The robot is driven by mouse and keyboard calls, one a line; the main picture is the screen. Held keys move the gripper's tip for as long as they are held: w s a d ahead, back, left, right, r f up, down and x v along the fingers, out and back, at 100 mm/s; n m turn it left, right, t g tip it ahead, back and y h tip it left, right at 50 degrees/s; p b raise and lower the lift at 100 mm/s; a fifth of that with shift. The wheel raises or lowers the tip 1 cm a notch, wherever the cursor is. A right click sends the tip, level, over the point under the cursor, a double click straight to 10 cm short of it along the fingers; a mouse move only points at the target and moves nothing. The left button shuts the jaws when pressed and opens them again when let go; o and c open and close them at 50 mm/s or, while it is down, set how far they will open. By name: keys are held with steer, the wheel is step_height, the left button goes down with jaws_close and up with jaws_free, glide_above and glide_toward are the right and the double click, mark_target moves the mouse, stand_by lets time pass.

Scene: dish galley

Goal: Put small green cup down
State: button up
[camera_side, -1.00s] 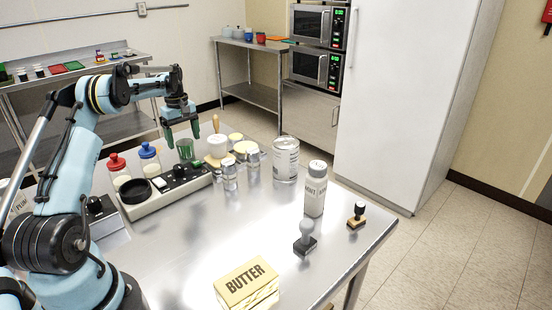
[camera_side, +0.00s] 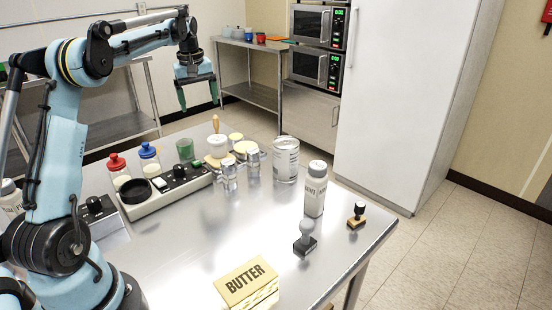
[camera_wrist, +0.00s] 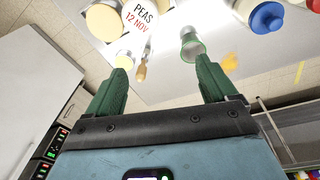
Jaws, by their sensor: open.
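The small green cup (camera_side: 185,149) stands on the steel table (camera_side: 190,240), behind the control box and beside the blue-capped bottle. It also shows in the wrist view as a green and whitish cup (camera_wrist: 192,46), beyond the fingertips. My gripper (camera_side: 198,92) is open and empty, well above the table and above the cup. In the wrist view its two green fingers (camera_wrist: 160,78) are spread wide with nothing between them.
A red-capped bottle (camera_side: 118,171), a blue-capped bottle (camera_side: 150,159) and a control box (camera_side: 172,188) stand left of centre. Several jars and shakers, a large can (camera_side: 285,160), stamps and a butter box (camera_side: 247,284) are on the table. The front middle is clear.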

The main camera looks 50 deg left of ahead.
steer(key=s+d+r+m+t, duration=0.15)
steer(key=d+m, duration=0.25)
steer(key=d, duration=0.6)
steer(key=s+d+r+m+t, duration=0.15)
steer(key=d+m, duration=0.25)
steer(key=d, duration=0.6)
steer(key=s+d+f+m+t, duration=0.3)
steer(key=s+d+f+m, duration=0.3)
steer(key=s+d, duration=0.4)
steer(key=shift+d+f+m+h, duration=0.3)
steer(key=shift+d+f+h, duration=0.1)
steer(key=shift+d+f, duration=0.45)
